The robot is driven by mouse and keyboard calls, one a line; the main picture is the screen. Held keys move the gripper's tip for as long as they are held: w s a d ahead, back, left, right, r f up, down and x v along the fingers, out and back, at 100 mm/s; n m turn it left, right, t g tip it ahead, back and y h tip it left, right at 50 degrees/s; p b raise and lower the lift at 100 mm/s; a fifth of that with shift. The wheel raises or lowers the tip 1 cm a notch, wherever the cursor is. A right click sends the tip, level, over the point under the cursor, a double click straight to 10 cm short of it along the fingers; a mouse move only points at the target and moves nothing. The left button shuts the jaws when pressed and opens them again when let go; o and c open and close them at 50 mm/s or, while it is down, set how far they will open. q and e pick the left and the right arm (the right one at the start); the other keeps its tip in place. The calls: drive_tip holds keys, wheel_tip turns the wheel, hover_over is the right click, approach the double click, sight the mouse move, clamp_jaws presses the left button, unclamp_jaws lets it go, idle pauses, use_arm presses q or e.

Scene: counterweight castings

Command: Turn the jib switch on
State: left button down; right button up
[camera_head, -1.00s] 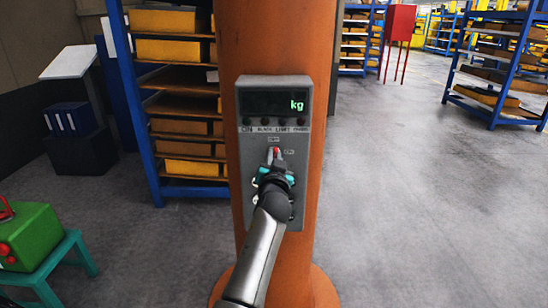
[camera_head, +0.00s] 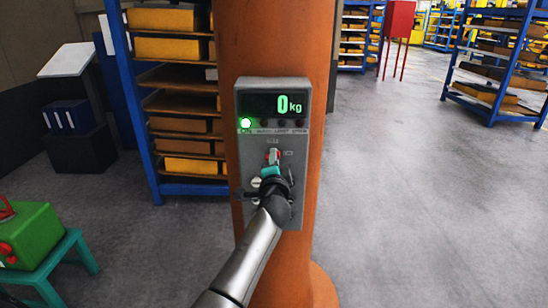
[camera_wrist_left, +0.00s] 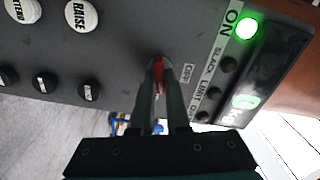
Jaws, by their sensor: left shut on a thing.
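The grey control box (camera_head: 243,170) is fixed to the front of the orange column (camera_head: 320,60). Its display (camera_head: 272,104) reads 0 kg, and the green ON lamp (camera_head: 246,123) at its left end glows. The lamp also shows lit in the left wrist view (camera_wrist_left: 246,28). The jib switch (camera_head: 274,155), with a red part, sits below the row of lamps. My left gripper (camera_head: 271,168) is shut on it. In the left wrist view the red of the switch (camera_wrist_left: 158,72) shows between the fingertips (camera_wrist_left: 160,84), which hide most of it. My right gripper is not in view.
A blue shelf (camera_head: 152,150) with yellow boxes stands behind left. A green box (camera_head: 35,238) sits on a teal stool (camera_head: 72,242) at lower left. The floor right is clear.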

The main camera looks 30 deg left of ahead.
use_arm(q)
drive_tip(key=shift+m+p, duration=0.35)
drive_tip(key=shift+m, duration=1.25)
drive_tip(key=c, duration=0.9)
unclamp_jaws()
drive_tip(key=shift+d, duration=0.1)
drive_tip(key=v, duration=1.5)
drive_tip(key=shift+s, duration=0.15)
drive_tip(key=shift+f, duration=0.1)
